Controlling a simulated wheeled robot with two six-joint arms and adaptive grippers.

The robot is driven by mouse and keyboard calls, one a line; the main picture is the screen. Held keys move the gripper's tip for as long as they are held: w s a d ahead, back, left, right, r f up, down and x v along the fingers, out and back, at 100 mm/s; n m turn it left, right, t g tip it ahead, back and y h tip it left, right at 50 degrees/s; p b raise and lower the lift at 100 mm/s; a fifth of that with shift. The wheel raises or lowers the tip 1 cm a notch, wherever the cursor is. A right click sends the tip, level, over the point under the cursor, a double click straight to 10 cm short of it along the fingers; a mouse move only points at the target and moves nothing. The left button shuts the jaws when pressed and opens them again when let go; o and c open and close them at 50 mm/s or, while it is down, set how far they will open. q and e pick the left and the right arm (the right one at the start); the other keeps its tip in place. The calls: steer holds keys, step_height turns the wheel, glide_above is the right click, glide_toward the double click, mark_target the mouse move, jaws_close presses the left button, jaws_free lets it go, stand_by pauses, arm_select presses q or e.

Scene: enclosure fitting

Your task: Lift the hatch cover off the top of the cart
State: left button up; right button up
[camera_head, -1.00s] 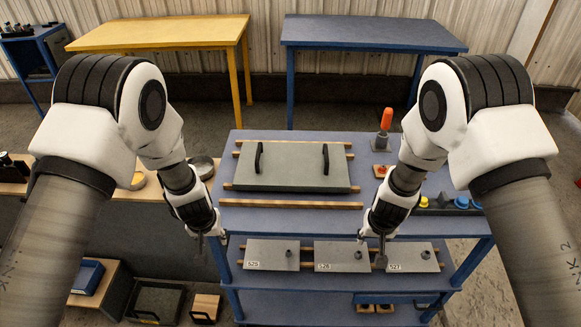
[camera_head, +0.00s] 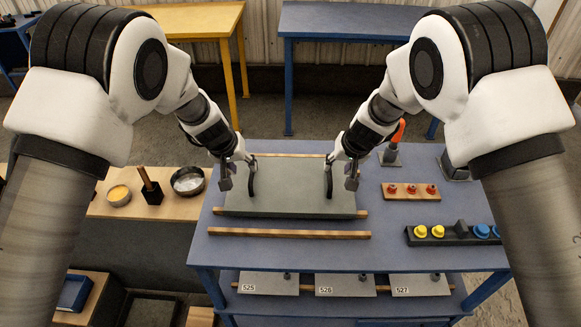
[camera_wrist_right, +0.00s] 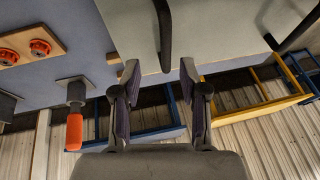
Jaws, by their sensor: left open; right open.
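The hatch cover (camera_head: 290,190) is a flat grey panel lying on wooden strips on the blue cart top (camera_head: 400,165). It has two black upright handles, a left one (camera_head: 252,183) and a right one (camera_head: 328,182). My left gripper (camera_head: 238,173) is open at the left handle, and my right gripper (camera_head: 342,174) is open at the right handle. In the right wrist view, the near handle (camera_wrist_right: 164,35) rises over the grey cover (camera_wrist_right: 215,25), its end appearing in line with the gap between my open fingers (camera_wrist_right: 159,75). I cannot tell whether either gripper touches its handle.
A loose wooden strip (camera_head: 290,234) lies in front of the cover. Right of it stand an orange-handled tool (camera_head: 391,153), a wooden block with red knobs (camera_head: 410,191) and a dark rack with yellow and blue pieces (camera_head: 450,235). Grey labelled plates (camera_head: 345,284) sit on the lower shelf.

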mark_target(330, 171)
arm_select(q)
steer(key=shift+w+d+r, duration=0.1)
steer(key=shift+w+d, duration=0.05)
steer(key=shift+w, duration=0.3)
steer(key=shift+w+d+r, duration=0.1)
steer(key=shift+w+d, duration=0.05)
steer(key=shift+w, duration=0.25)
steer(key=x, duration=0.3)
steer(key=s+x, duration=0.1)
steer(key=x, duration=0.1)
steer(key=shift+w+d+f, duration=0.15)
steer(key=shift+d+f, duration=0.05)
steer(key=shift+f, duration=0.15)
arm_select(e)
steer(key=x, duration=0.6)
steer(key=shift+w+a+r, duration=0.25)
steer(key=shift+w+a, duration=0.05)
steer(key=shift+a, duration=0.05)
arm_select(q)
steer(key=shift+w+f, duration=0.15)
steer(key=shift+f, duration=0.3)
arm_select(e)
steer(key=shift+w+f, duration=0.15)
steer(key=shift+f, duration=0.25)
arm_select(q)
steer(key=shift+c, duration=0.3)
arm_select(e)
steer(key=shift+c, duration=0.3)
